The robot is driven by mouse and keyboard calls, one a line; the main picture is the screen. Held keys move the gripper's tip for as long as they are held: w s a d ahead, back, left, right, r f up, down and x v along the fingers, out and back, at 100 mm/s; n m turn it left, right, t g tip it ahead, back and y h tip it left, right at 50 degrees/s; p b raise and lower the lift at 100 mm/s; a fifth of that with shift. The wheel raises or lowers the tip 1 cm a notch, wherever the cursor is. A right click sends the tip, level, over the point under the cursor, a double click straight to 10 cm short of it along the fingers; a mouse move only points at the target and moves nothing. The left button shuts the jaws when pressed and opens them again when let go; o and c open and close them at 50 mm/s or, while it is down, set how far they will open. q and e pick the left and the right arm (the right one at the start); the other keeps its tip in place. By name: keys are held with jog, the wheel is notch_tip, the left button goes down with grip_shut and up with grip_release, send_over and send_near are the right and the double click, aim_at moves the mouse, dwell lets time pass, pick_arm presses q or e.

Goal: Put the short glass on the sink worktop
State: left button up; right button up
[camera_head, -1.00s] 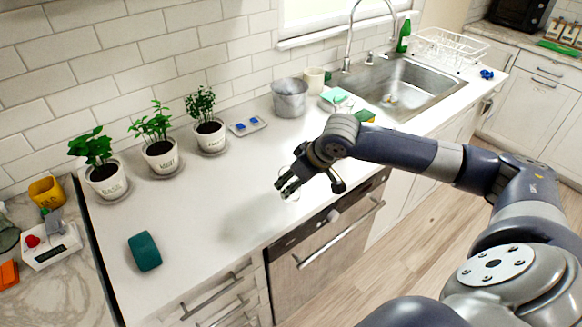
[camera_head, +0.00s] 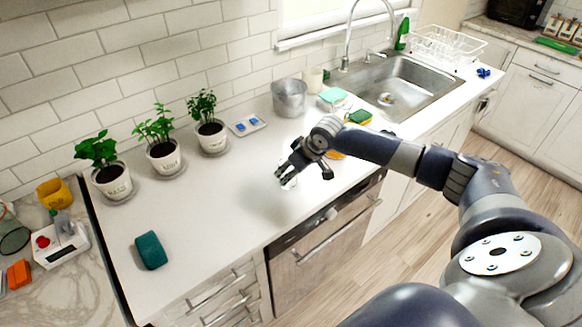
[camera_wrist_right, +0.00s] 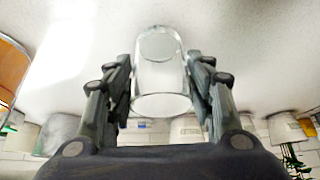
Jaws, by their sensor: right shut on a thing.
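The short glass (camera_wrist_right: 160,75) is clear and sits between the fingers of my right gripper (camera_wrist_right: 160,88) in the right wrist view. The gripper is shut on it. In the head view my right gripper (camera_head: 284,176) is over the front part of the white sink worktop (camera_head: 220,205). The glass (camera_head: 289,184) shows there only faintly under the fingers. It is low over the worktop; I cannot tell whether it touches. My left gripper is not in view.
Potted herbs (camera_head: 165,158) line the wall, with a small tray (camera_head: 246,125) and a grey metal pot (camera_head: 289,97) to their right. A teal sponge-like block (camera_head: 151,250) lies front left. An orange item (camera_head: 335,155) is partly hidden behind my arm. The middle of the worktop is clear.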

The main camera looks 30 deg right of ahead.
jog(key=o, duration=1.3)
jog(key=shift+f, duration=0.1)
jog(key=b+v, duration=0.2)
jog(key=v, duration=1)
